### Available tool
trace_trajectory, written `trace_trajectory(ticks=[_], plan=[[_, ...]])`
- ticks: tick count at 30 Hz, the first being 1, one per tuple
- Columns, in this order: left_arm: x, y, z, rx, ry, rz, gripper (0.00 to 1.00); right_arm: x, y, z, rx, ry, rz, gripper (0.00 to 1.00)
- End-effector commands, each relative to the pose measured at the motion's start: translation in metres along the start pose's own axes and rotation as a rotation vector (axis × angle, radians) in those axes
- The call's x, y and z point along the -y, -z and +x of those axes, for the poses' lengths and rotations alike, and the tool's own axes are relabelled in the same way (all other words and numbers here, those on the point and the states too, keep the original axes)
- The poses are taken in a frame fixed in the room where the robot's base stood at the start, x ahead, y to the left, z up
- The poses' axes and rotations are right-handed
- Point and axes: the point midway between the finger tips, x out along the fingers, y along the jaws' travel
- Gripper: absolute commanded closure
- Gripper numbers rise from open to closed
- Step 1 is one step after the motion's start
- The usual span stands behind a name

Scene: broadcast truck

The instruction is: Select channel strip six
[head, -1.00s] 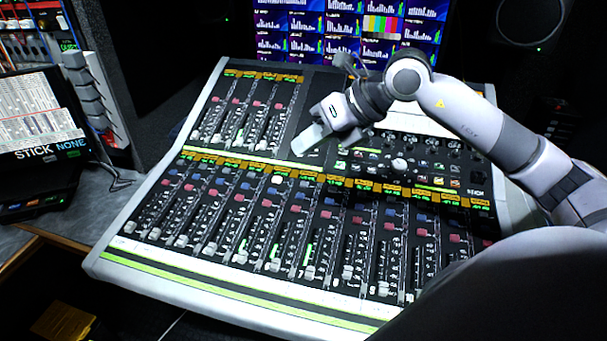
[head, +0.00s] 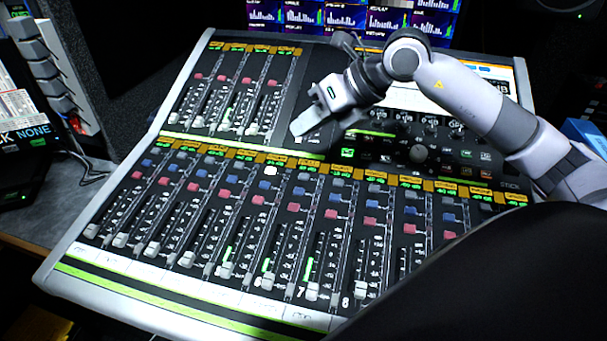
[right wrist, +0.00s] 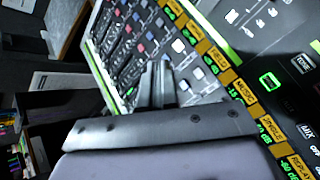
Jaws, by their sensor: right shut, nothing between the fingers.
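The mixing console (head: 58,228) fills the middle of the head view, with rows of channel strips, faders and coloured buttons. Strip six (head: 298,192) appears to be the one just left of the strip numbered 7; its upper button (head: 305,177) looks grey. One button (head: 270,171) on the neighbouring strip to its left glows white. My right gripper (head: 298,130) is shut and empty, just above the green line behind the long strip row. In the right wrist view its fingers (right wrist: 160,76) point towards the buttons; contact cannot be told. My left gripper is not in view.
Screens with level meters (head: 400,18) stand behind the console. My right arm comes in from the right over the console's control section.

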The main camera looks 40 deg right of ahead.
Motion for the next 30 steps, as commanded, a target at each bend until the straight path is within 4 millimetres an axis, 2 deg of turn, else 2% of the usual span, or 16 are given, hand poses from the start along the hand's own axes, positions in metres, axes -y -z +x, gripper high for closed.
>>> trace_trajectory(ticks=[8,14,30], plan=[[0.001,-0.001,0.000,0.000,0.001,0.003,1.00,0.000,0.001,0.001,0.000,0.000,0.000,1.00],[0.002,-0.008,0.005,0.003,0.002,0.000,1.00,0.006,0.006,0.009,0.000,-0.001,0.001,1.00],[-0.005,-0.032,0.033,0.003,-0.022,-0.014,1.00,0.041,0.042,0.057,0.001,0.000,0.001,1.00]])
